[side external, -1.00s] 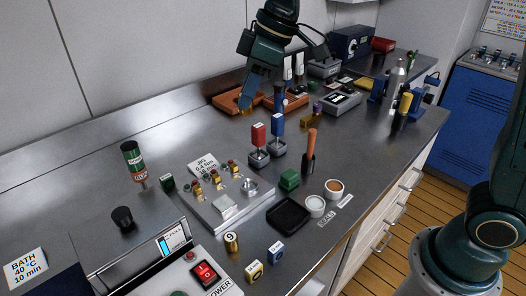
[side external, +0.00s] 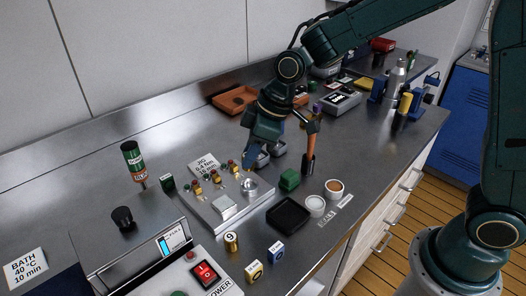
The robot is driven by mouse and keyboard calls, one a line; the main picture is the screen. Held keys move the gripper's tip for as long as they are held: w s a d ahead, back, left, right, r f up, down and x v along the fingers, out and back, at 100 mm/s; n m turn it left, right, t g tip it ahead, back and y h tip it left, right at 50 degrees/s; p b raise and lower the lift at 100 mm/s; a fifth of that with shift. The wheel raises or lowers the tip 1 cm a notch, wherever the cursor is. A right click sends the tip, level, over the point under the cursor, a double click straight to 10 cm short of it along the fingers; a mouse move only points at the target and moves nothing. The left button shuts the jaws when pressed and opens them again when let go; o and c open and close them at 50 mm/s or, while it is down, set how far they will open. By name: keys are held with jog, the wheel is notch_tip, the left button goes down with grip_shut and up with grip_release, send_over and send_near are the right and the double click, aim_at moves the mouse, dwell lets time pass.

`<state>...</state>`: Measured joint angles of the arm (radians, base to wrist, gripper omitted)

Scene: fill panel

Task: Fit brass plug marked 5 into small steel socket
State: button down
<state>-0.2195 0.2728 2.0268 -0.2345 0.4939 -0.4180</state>
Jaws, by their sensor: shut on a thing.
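My gripper (side external: 247,152) points down over the back right part of the steel panel (side external: 208,213). It is shut on the brass plug, which is mostly hidden by the fingers; its mark cannot be read. A round steel socket (side external: 250,187) is on the panel's right part, just below and in front of the fingertips. Several brass pieces with coloured tops (side external: 197,187) stand in a row along the panel's back. I cannot tell whether the plug touches the panel.
Close behind my gripper stand tools in grey bases (side external: 278,149), partly hidden. A green block (side external: 289,179), a black tray (side external: 288,215) and an orange-handled tool (side external: 312,140) are to the right. Small marked blocks and a 9 cylinder (side external: 231,242) lie in front. An orange tray (side external: 235,101) is behind.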

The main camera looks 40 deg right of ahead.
jog(key=shift+f, duration=0.95)
jog(key=shift+f, duration=2.15)
jog(key=shift+f, duration=0.15)
jog(key=c, duration=1.2)
grip_release()
jog(key=shift+v, duration=6.2)
